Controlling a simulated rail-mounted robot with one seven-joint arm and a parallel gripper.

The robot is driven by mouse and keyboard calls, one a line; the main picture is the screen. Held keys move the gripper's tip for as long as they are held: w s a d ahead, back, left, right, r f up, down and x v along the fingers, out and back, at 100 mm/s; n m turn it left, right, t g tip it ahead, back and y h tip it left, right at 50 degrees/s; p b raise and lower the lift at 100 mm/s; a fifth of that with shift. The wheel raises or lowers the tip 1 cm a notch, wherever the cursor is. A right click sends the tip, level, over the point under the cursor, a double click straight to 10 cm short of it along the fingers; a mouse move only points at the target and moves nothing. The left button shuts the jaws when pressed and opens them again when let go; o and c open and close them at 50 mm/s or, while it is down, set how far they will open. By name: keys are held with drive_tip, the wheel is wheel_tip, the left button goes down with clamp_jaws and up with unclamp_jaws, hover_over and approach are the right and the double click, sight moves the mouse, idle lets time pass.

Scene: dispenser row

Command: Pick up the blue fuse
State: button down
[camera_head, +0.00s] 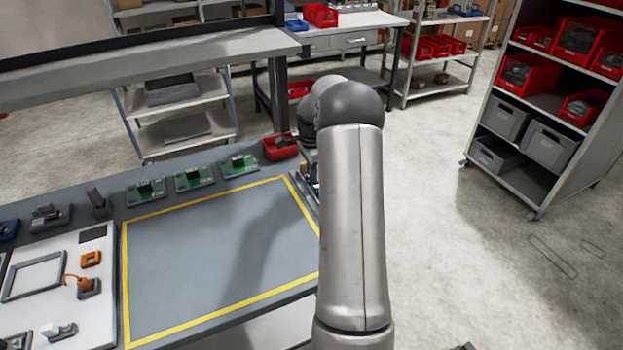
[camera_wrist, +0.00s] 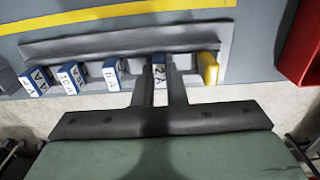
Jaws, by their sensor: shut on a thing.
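In the wrist view my gripper (camera_wrist: 159,62) is shut, with one finger on each side of a blue fuse (camera_wrist: 159,77) that has a white label. The held fuse is still at the grey dispenser row (camera_wrist: 130,45); I cannot tell whether it is lifted clear. Other blue fuses (camera_wrist: 70,78) with white labels stand to its left, and a yellow fuse (camera_wrist: 209,68) stands to its right. In the head view my own arm hides the gripper and most of the dispenser.
A red bin (camera_wrist: 303,45) stands right of the dispenser. The workbench (camera_head: 220,245) has a clear yellow-framed area. Green circuit boards (camera_head: 193,179) and a red tray (camera_head: 279,147) line its back edge. A shelf rack (camera_head: 555,95) stands at the right.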

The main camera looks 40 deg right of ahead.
drive_tip(key=shift+r, duration=0.1)
drive_tip(key=shift+r, duration=0.5)
drive_tip(key=s+a+r+b, duration=0.5)
drive_tip(key=s+a+r, duration=0.4)
drive_tip(key=a+r, duration=0.1)
drive_tip(key=shift+s+a+r, duration=0.15)
drive_tip(key=shift+a+r, duration=0.2)
drive_tip(key=shift+r, duration=0.55)
drive_tip(key=shift+r+p, duration=0.8)
drive_tip(key=shift+r, duration=0.3)
wheel_tip(320, 180, up, 3)
drive_tip(key=shift+f+p, duration=0.1)
drive_tip(key=shift+p, duration=1.15)
